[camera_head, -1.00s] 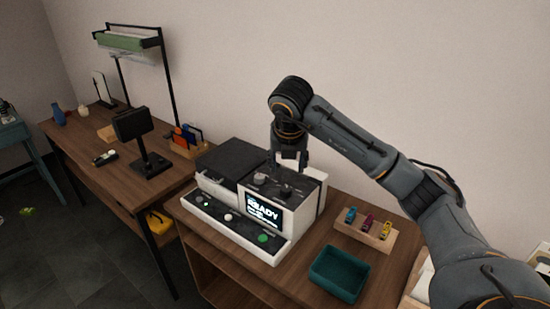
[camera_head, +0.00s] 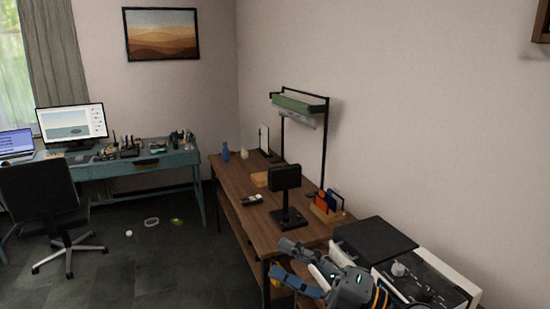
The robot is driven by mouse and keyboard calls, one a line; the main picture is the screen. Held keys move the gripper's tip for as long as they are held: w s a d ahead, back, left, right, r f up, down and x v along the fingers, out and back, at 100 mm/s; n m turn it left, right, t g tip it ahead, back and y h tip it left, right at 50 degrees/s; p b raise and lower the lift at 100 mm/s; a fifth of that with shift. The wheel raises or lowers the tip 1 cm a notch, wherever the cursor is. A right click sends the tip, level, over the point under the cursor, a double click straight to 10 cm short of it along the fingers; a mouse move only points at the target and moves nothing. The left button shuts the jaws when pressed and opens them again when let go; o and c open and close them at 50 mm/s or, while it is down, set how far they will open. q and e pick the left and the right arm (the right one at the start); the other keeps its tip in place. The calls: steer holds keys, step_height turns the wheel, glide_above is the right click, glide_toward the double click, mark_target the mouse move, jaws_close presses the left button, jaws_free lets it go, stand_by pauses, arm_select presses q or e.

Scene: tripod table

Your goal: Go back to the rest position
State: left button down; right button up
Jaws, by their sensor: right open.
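My right gripper (camera_head: 291,264) is at the bottom of the view, right of the middle. Its two fingers point left and are apart, with nothing seen between them. It shows in front of the near end of the long wooden table (camera_head: 238,188) and left of the white and black machine (camera_head: 375,240). Only the wrist behind the gripper shows; the rest of the arm is out of the frame. My left gripper is not in view.
On the wooden table stand a black screen on a stand (camera_head: 287,184), a blue vase (camera_head: 225,152), a tall black rack (camera_head: 323,150) and a card holder (camera_head: 328,206). A teal desk (camera_head: 150,168) and office chair (camera_head: 42,200) are at left. Small items lie on the dark floor (camera_head: 135,270).

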steer(key=w+d+m+t+h, duration=0.3)
steer(key=d+m+t+h, duration=0.85)
steer(key=m, duration=0.55)
steer(key=s+d+f+m+g+h, duration=0.3)
steer(key=d+f+m+h, duration=0.25)
steer(key=f, duration=0.45)
steer(key=s+d+f+m+g+h, duration=0.35)
steer(key=f+m, duration=0.25)
steer(key=f, duration=0.5)
steer(key=s+a+f+g+y, duration=0.1)
steer(key=s+f+g, duration=0.45)
steer(key=s, duration=0.35)
steer(key=s+a+f+g+y, duration=0.1)
steer(key=s+f+g, duration=0.5)
steer(key=s, duration=0.4)
steer(key=s+f, duration=0.3)
steer(key=f, duration=2.7)
steer(key=s+d+f+g, duration=0.1)
steer(key=s+d+f, duration=0.1)
steer(key=s+f, duration=1.1)
steer(key=s, duration=0.3)
steer(key=shift+d+f, duration=0.3)
steer(key=shift+f, duration=0.05)
